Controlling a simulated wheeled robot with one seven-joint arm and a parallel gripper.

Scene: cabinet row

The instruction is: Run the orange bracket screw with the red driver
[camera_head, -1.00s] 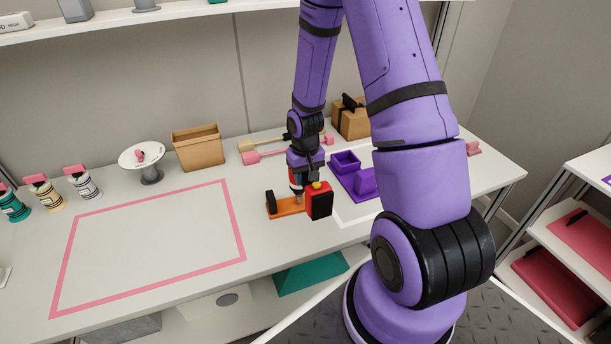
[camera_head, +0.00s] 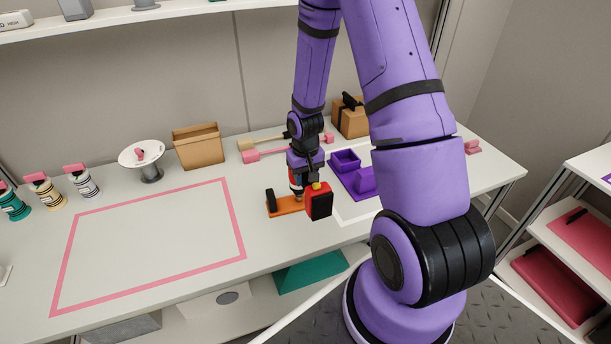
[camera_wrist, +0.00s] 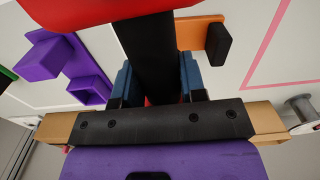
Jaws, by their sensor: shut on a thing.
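The red driver (camera_head: 320,200) has a red and black body with a yellow spot on top. My gripper (camera_head: 311,180) is shut on the driver's dark handle, which also shows between the blue-grey fingers in the wrist view (camera_wrist: 152,88). The orange bracket (camera_head: 287,207) lies on the table to the left of the driver, with a black upright block at its left end. In the wrist view the bracket (camera_wrist: 200,32) is partly behind the driver. The driver stands over the bracket's right end. The screw and the driver's tip are hidden, so contact cannot be told.
A purple part with a box shape (camera_head: 352,172) stands just right of the driver. Behind are pink and tan tools (camera_head: 265,154), a cardboard box (camera_head: 198,148) and a white reel (camera_head: 142,160). The pink-outlined area (camera_head: 150,245) to the left is clear.

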